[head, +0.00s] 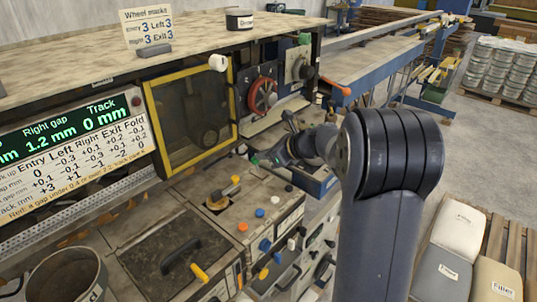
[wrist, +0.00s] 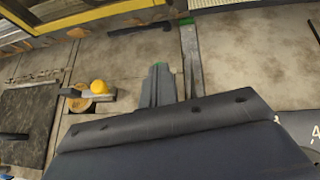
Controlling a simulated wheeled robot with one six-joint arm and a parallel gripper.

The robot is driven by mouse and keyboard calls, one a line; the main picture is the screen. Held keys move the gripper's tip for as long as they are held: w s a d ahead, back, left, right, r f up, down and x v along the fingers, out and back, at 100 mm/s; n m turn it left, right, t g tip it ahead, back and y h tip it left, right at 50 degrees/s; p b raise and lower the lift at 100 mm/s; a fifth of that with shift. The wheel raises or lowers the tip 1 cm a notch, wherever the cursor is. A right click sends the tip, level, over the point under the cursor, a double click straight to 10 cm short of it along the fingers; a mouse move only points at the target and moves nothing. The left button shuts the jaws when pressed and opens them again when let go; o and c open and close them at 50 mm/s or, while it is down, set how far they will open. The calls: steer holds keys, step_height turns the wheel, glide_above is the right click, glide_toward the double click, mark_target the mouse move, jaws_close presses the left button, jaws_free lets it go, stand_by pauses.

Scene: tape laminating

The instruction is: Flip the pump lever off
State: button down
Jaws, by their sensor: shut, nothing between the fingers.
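A short lever (head: 223,192) with a yellow-orange knob sits on a round brass base on the worn machine top; no label on it is readable, so I cannot tell for sure that it is the pump lever. In the wrist view this lever (wrist: 99,94) lies left of my gripper, its knob end toward the fingers. My gripper (head: 255,160) is beyond the lever and to its right in the head view, apart from it.
A yellow-framed window (head: 190,115) stands behind the worktop. A red handwheel (head: 263,95) and an orange-tipped lever (head: 335,87) are farther right. Several coloured buttons (head: 262,228) sit right of the lever.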

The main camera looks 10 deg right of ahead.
steer(key=shift+w+a, duration=0.25)
steer(key=shift+w, duration=0.05)
steer(key=shift+r+p, duration=0.15)
steer(key=shift+p, duration=0.15)
stand_by(0.3)
steer(key=shift+s+d+r, duration=0.15)
steer(key=shift+d+r, duration=0.05)
steer(key=shift+d, duration=0.05)
steer(key=s+d+r, duration=0.4)
steer(key=d+r, duration=0.1)
steer(key=r, duration=0.5)
steer(key=shift+r, duration=0.25)
steer(key=shift+f, duration=0.1)
